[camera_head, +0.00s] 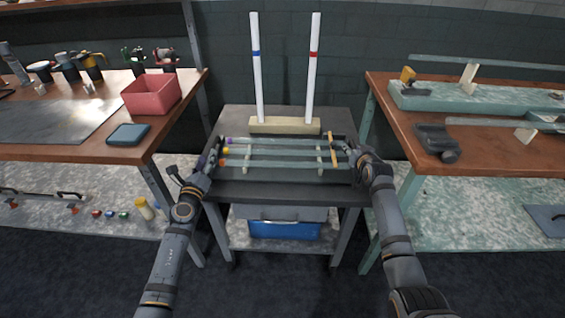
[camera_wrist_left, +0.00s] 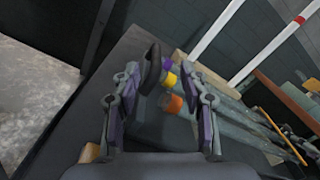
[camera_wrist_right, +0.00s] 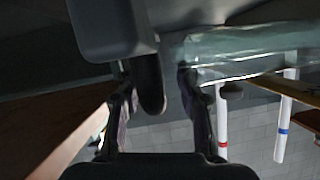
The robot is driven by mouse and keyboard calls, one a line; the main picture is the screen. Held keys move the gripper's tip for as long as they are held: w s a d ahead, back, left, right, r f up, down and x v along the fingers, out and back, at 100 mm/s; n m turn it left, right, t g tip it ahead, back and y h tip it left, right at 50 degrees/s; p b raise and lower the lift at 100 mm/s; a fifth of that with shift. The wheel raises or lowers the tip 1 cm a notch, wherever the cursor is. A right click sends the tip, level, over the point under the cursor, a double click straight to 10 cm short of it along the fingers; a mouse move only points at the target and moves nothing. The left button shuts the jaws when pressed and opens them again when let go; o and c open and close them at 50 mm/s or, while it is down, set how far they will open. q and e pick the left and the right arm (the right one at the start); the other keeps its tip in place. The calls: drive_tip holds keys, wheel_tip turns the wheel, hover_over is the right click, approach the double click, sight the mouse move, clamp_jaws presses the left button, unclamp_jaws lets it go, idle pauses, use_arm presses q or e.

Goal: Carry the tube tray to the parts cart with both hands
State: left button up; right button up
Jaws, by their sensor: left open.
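The tube tray (camera_head: 285,174) is a dark tray lying flat on a dark grey cart (camera_head: 285,193), with several pale glass tubes (camera_head: 275,152) in it, some with purple, yellow and orange ends at the left. My left gripper (camera_head: 207,164) is at the tray's left end. In the left wrist view its fingers (camera_wrist_left: 161,95) are apart, with a black loop handle (camera_wrist_left: 151,68) between them. My right gripper (camera_head: 362,157) is at the tray's right end. In the right wrist view its fingers (camera_wrist_right: 157,92) stand apart around a dark handle (camera_wrist_right: 150,85), with a gap at the right finger.
Behind the tray, a wooden block (camera_head: 284,125) holds two upright white posts with blue and red bands. A left bench (camera_head: 90,150) carries a red bin (camera_head: 152,94). A right bench (camera_head: 480,154) carries fixtures. A blue bin (camera_head: 285,229) sits on the lower shelf.

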use_arm(q)
drive_tip(key=shift+s+f, duration=0.55)
drive_tip(key=shift+s, duration=0.15)
use_arm(e)
drive_tip(key=shift+d+f, duration=0.1)
drive_tip(key=shift+f, duration=0.05)
use_arm(q)
drive_tip(key=shift+s+a+r, duration=0.15)
drive_tip(key=shift+r, duration=0.2)
use_arm(e)
drive_tip(key=v, duration=1.2)
